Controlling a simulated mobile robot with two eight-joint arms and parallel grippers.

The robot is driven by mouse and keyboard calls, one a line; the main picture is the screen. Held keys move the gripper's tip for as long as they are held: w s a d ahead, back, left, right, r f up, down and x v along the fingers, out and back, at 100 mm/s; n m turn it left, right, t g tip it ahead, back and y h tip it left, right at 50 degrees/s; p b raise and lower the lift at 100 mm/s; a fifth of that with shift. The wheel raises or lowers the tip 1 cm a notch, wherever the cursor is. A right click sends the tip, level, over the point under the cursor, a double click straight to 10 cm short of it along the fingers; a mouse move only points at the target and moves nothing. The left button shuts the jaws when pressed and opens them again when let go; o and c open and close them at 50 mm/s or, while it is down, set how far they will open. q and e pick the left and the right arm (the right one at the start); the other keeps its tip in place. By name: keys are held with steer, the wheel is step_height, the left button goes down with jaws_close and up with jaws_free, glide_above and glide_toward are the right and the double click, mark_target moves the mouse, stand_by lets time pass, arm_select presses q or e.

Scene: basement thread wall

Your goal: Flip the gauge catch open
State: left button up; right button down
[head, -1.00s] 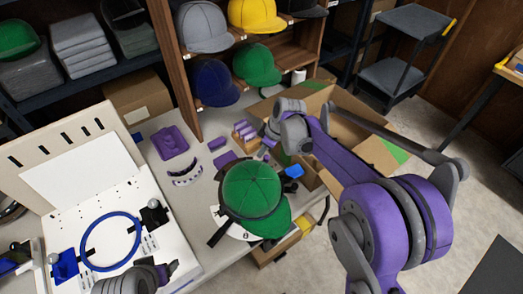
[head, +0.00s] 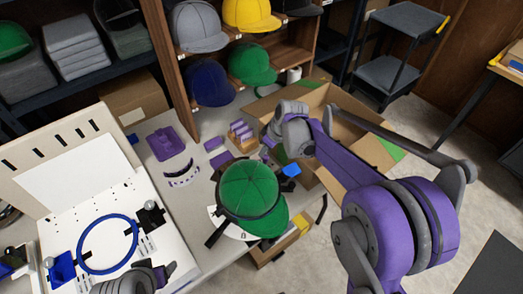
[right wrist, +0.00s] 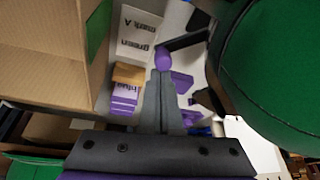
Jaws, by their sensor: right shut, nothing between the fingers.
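A green cap (head: 253,187) sits over a white, marked plate (head: 232,226) on the bench, with a dark arm (head: 216,236) at its left. I cannot pick out the gauge catch for certain. In the right wrist view, a black bar (right wrist: 188,41) and a small purple cylinder (right wrist: 163,61) lie by the tips of my right gripper (right wrist: 161,74). The fingers are shut and empty; I cannot tell whether they touch the cylinder. The cap's green side (right wrist: 275,75) is to their right. In the head view my right arm hides these fingertips. My left gripper (head: 164,272) is partly cut off below.
An open cardboard box (head: 355,142) stands right of the cap. Purple blocks (head: 241,132) and a purple fixture (head: 167,143) lie on the bench. A white board (head: 152,240) with a blue ring (head: 80,247) is at the left. A cap shelf (head: 165,75) stands behind.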

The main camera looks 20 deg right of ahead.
steer(key=s+d+m, duration=0.1)
steer(key=m, duration=0.1)
steer(key=s+d+m, duration=0.1)
steer(key=m, duration=0.1)
steer(key=d+m+h, duration=0.1)
steer(key=m, duration=0.1)
steer(key=shift+s+d+f+m+t+b, duration=0.25)
steer(key=shift+s+f+m+t+b, duration=0.05)
steer(key=shift+s+m+t+b, duration=0.1)
steer(key=shift+a, duration=0.15)
steer(key=shift+w+a, duration=0.15)
steer(key=shift+a, duration=0.5)
steer(key=shift+r, duration=0.1)
